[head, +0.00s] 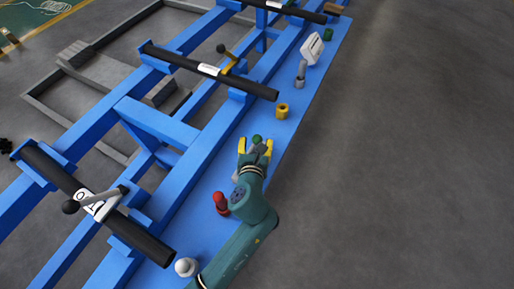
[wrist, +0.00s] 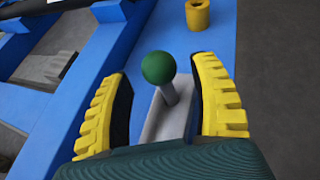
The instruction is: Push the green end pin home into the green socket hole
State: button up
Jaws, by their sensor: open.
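The green end pin has a round green knob (wrist: 158,67) on a grey stem (wrist: 169,94). It stands over a light grey block or plate (wrist: 165,122) on the blue rail. My gripper (wrist: 162,74) is open, with one yellow finger on each side of the pin and visible gaps to both. In the head view my gripper (head: 255,148) is over the blue rail, and the green knob (head: 257,139) shows at its fingertips. A small green piece (head: 328,34) stands farther up the rail; I cannot tell whether it is the green socket. No socket hole is clearly visible.
A yellow hollow piece (head: 282,110) stands beyond my gripper, with a grey pin (head: 301,73) and white box (head: 312,48) farther on. A red knob (head: 221,202) and pale ball (head: 186,266) are nearer. Black rollers (head: 240,84) cross the blue frame; open floor lies right.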

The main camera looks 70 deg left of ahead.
jog(key=shift+x, duration=0.8)
jog(key=shift+r, duration=0.1)
grip_shut()
jog(key=shift+r, duration=0.1)
